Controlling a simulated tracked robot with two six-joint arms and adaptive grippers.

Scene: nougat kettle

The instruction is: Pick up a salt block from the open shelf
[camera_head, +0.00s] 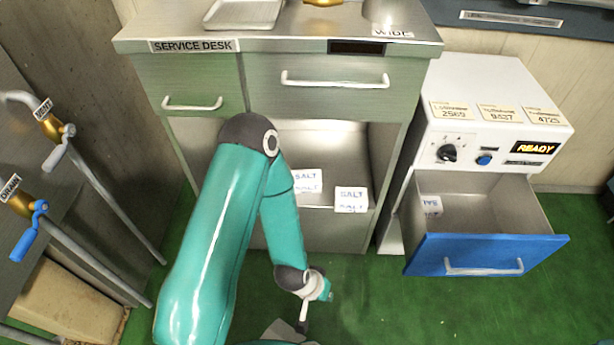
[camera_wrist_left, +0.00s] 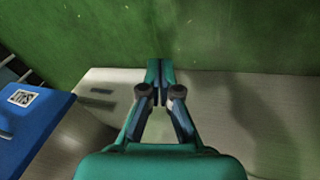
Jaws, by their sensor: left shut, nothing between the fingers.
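Two white salt blocks with SALT lettering sit on the open shelf (camera_head: 330,140) under the service desk's drawers. The left salt block (camera_head: 307,181) is just right of my left arm, which may hide part of it. The right salt block (camera_head: 351,200) is nearer the shelf's front edge and in full view. My left gripper (camera_head: 303,326) is low in front of the desk, below and apart from both blocks. In the left wrist view its fingers (camera_wrist_left: 158,92) are together with nothing between them. No salt block is recognisable there. My right gripper is not in view.
An open blue-fronted drawer (camera_head: 486,256) juts out at right, under a white unit (camera_head: 497,100) with a READY display. Handled pipes (camera_head: 95,185) stand at left. My left arm crosses in front of the shelf's left part. Green floor lies before the desk.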

